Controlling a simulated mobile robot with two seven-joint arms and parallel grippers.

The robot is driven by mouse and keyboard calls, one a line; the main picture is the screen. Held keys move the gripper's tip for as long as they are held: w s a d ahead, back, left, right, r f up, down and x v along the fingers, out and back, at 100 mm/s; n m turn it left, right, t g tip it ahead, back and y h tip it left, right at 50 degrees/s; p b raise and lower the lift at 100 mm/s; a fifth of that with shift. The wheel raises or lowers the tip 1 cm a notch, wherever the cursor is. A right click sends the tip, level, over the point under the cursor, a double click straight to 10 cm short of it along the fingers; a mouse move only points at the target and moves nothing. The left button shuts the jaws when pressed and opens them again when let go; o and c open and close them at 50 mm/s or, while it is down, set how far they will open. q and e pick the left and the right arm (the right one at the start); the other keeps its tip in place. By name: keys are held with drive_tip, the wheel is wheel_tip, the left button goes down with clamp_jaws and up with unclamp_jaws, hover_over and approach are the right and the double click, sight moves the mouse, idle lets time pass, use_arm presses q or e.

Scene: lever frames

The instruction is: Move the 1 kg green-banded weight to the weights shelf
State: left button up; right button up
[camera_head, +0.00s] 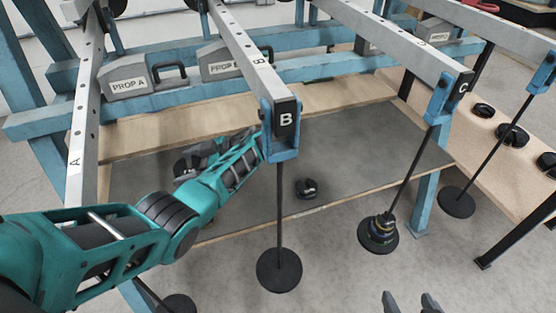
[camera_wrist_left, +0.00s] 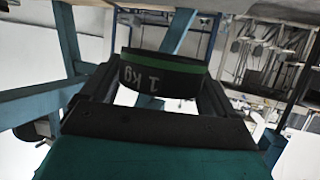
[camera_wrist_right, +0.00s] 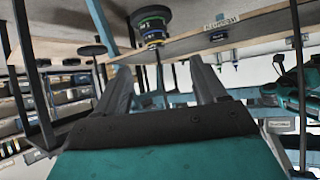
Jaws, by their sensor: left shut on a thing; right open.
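The 1 kg green-banded weight (camera_wrist_left: 158,78) is a dark piece with a green stripe and "1 kg" upside down. It sits between the fingers of my left gripper (camera_wrist_left: 158,92), which is shut on it. In the head view my left arm reaches in from the left, ending behind beam B over the grey lower board; the weight is hard to make out there. My right gripper (camera_head: 411,302) is open and empty at the bottom edge.
Beams B (camera_head: 247,62) and C (camera_head: 405,53) jut forward. A rod with a black disc (camera_head: 279,270) hangs from B; a hanger with banded weights (camera_head: 378,232) hangs from C. A black weight (camera_head: 306,188) lies on the grey board (camera_head: 350,150). Prop boxes (camera_head: 127,82) stand behind.

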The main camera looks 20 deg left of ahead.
use_arm(q)
drive_tip(key=shift+w, duration=0.1)
use_arm(e)
drive_tip(key=shift+w+f, duration=0.1)
drive_tip(key=shift+f, duration=0.05)
use_arm(q)
wheel_tip(320, 180, down, 6)
drive_tip(key=b, duration=0.4)
drive_tip(key=shift+f, duration=0.4)
wheel_tip(320, 180, down, 2)
drive_tip(key=shift+f+b, duration=0.1)
drive_tip(key=shift+b, duration=0.9)
drive_tip(key=shift+f, duration=0.3)
use_arm(e)
drive_tip(key=shift+w+a+f+y, duration=0.2)
drive_tip(key=shift+a+f, duration=0.3)
drive_tip(key=shift+f, duration=0.15)
drive_tip(key=shift+w+a+f+y, duration=0.15)
drive_tip(key=shift+a+f+y, duration=0.05)
drive_tip(key=shift+a+f, duration=0.4)
use_arm(q)
drive_tip(key=shift+f, duration=0.35)
use_arm(e)
drive_tip(key=shift+d, duration=0.2)
use_arm(q)
drive_tip(key=shift+s+f, duration=0.2)
drive_tip(key=shift+f, duration=0.1)
use_arm(e)
drive_tip(key=shift+s+f, duration=0.25)
drive_tip(key=shift+s, duration=0.05)
